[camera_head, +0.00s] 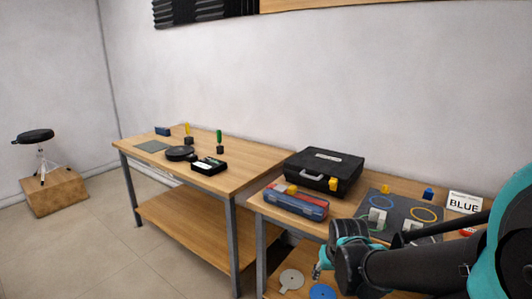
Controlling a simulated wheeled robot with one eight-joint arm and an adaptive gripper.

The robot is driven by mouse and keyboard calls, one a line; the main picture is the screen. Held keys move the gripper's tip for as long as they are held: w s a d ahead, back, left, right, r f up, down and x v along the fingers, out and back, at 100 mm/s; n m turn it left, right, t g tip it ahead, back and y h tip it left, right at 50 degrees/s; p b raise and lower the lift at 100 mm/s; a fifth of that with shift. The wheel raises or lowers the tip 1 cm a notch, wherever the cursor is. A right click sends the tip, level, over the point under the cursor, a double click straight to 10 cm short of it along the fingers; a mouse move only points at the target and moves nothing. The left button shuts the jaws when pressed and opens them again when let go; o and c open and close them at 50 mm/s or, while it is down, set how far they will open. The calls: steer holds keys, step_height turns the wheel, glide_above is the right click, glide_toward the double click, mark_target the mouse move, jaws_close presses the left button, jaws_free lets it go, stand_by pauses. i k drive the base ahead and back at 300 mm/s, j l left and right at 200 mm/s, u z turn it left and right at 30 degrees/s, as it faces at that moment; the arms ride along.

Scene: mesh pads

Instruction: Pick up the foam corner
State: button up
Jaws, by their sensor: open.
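I cannot tell for certain which thing is the foam corner. Two small white blocky pieces, one at the left (377,218) and one partly hidden behind my arm (412,227), stand on a dark mat (371,204) on the right table. My arm reaches in from the right, low in front of this table. My gripper (318,268) is seen small at the arm's left end, beside the table's front edge and apart from the white pieces. It is open, and I see nothing held in it.
A black case (322,170) and a red-blue box (296,203) take up the right table's left side. A sign reading BLUE (464,203) stands at right. The left table (257,162) holds several small items.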

mark_target(377, 215)
steer(key=z, duration=0.9)
